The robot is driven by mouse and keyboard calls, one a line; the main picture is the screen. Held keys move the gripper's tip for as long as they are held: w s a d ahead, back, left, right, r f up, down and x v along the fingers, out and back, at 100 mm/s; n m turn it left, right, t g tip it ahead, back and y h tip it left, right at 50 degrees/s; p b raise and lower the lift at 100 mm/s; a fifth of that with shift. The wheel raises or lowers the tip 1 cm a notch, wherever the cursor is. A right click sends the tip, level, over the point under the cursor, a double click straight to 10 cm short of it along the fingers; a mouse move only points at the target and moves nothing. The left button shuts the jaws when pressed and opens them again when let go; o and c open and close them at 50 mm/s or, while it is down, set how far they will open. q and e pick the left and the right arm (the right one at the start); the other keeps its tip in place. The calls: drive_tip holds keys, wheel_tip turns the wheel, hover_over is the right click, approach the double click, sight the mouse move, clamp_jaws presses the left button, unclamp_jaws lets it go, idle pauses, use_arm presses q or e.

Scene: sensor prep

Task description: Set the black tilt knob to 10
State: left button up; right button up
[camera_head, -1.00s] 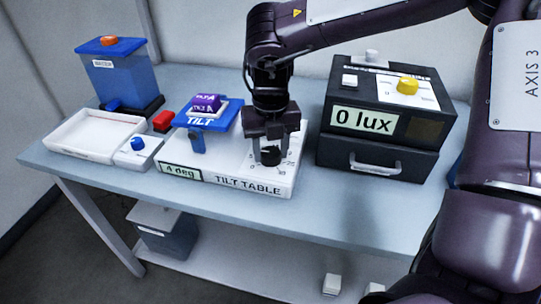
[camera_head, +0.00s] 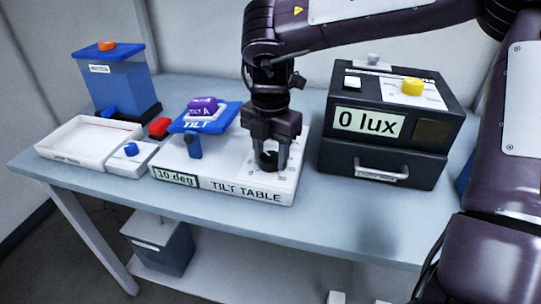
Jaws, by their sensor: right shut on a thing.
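The white tilt table (camera_head: 240,192) stands on the bench with its front display (camera_head: 175,177) reading 10 deg. Its blue TILT platform (camera_head: 200,123) is tilted and carries a purple block marked A (camera_head: 203,106). The black tilt knob (camera_head: 267,161) is on the right part of the tilt table's top, partly hidden by my right gripper (camera_head: 270,160). That gripper points down from above and is shut on the knob. My left gripper is not in view.
Right of the tilt table stands a black box with a 0 lux display (camera_head: 368,122), a yellow knob (camera_head: 413,86) and a drawer handle. At left are a white tray (camera_head: 85,139), a blue knob (camera_head: 131,149), a red block (camera_head: 158,128) and a blue tank (camera_head: 116,82).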

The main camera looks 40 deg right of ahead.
sight(270, 157)
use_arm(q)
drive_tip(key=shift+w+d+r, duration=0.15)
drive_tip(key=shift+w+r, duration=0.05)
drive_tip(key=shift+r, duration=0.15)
use_arm(e)
drive_tip(key=shift+m, duration=0.4)
drive_tip(key=o, duration=1)
drive_tip(key=shift+r, duration=0.1)
wheel_tip(270, 157, up, 6)
drive_tip(key=shift+r+p, duration=0.2)
drive_tip(key=shift+p, duration=0.4)
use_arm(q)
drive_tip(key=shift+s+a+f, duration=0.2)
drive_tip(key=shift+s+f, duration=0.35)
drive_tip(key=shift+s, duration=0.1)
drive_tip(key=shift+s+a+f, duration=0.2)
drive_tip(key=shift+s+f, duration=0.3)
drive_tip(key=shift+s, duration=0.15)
use_arm(e)
drive_tip(key=shift+r, duration=0.65)
